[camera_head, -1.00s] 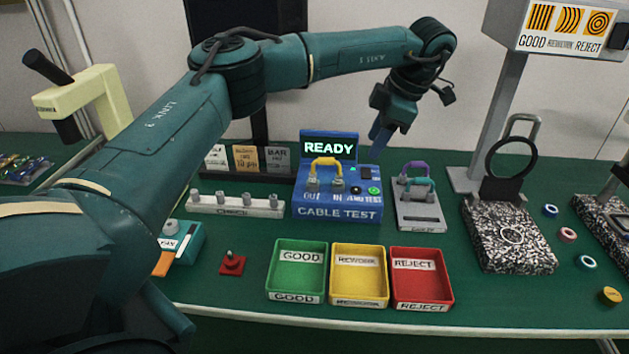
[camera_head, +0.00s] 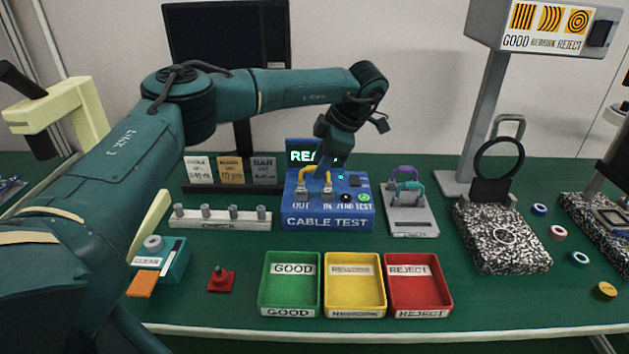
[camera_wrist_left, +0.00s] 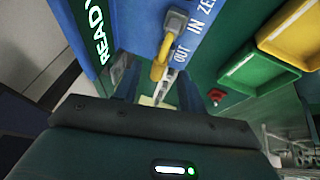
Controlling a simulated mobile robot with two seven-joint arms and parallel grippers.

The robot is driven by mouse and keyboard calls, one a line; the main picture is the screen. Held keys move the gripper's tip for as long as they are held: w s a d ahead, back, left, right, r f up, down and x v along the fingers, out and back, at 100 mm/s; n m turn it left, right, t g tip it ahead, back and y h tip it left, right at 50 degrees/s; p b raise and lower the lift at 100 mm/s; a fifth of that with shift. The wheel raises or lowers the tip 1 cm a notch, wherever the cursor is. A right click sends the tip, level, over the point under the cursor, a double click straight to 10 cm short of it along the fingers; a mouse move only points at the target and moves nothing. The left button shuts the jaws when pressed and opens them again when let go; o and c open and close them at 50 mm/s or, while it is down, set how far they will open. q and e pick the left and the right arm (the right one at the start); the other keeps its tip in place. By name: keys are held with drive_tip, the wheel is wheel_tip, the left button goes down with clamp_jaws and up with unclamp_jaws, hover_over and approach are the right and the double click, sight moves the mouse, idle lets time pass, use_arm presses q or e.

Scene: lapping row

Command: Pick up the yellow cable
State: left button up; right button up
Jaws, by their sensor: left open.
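The yellow cable (camera_head: 303,178) is plugged into the OUT and IN sockets of the blue cable test box (camera_head: 328,222) and arches above it. My left gripper (camera_head: 322,168) is open at the cable, partly covering its top and the screen behind it. In the left wrist view the yellow cable (camera_wrist_left: 160,68) shows in front of the gripper (camera_wrist_left: 155,88), whose fingers stand on either side of it. I cannot tell whether a finger touches the cable. My right gripper is not in view.
Green, yellow and red trays (camera_head: 355,308) stand in front of the box. A grey holder (camera_head: 411,222) with purple and teal cables is on its right. A white check rack (camera_head: 220,220) is on its left. A speckled block (camera_head: 505,245) with a ring magnifier stands further right.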

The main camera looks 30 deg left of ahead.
sight(315, 166)
use_arm(q)
drive_tip(key=x, duration=0.3)
drive_tip(key=shift+a+f, duration=0.2)
drive_tip(key=shift+f, duration=0.05)
clamp_jaws()
